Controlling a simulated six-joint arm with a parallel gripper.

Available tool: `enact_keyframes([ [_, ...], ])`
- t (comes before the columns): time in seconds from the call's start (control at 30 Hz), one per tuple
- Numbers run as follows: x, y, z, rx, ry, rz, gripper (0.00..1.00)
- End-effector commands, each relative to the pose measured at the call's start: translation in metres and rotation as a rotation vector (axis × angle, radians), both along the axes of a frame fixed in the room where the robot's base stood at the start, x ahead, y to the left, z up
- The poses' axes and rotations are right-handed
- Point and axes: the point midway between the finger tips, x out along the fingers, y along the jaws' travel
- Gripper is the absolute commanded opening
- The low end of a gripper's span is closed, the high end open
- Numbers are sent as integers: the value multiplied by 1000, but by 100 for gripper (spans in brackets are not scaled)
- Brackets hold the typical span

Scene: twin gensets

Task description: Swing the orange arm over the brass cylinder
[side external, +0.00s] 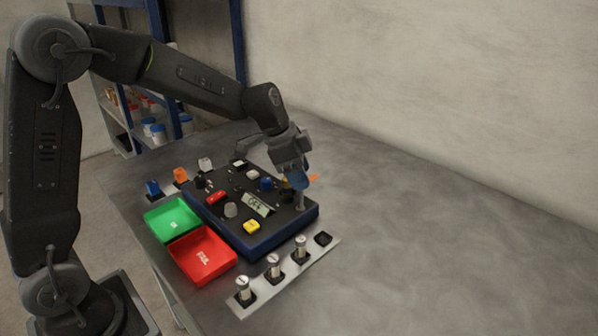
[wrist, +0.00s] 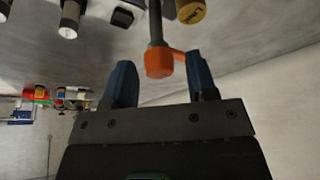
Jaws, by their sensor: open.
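The orange arm (wrist: 160,63) shows in the wrist view as an orange hub on a dark post, with a short orange bar reaching right. In the side view only a small orange tip (side external: 314,178) shows beside my gripper. The brass cylinder (wrist: 192,12) is at the top of the wrist view, right of the post, with dark lettering on its end. I cannot make it out clearly in the side view. My gripper (side external: 300,182) is open above the panel's right corner. In the wrist view its blue fingers stand on either side of the orange hub; contact is unclear.
The black-topped panel (side external: 262,239) carries coloured knobs and a small display (side external: 256,204). A green tray (side external: 172,219) and a red tray (side external: 202,255) lie along its left. A strip with 3 metal cylinders (side external: 273,266) and an empty black socket (side external: 323,238) lies in front. The table's right is clear.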

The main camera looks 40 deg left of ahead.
Motion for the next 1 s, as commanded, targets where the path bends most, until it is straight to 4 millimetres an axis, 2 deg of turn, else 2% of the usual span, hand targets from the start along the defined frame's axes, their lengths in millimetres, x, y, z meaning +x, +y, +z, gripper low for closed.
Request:
enact_keyframes([
  [0.07,0,0,0,0,0,0,52],
  [0.57,0,0,0,0,0,0,5],
  [0.8,0,0,0,0,0,21,5],
  [1.0,-1,0,0,1,-1,105,5],
])
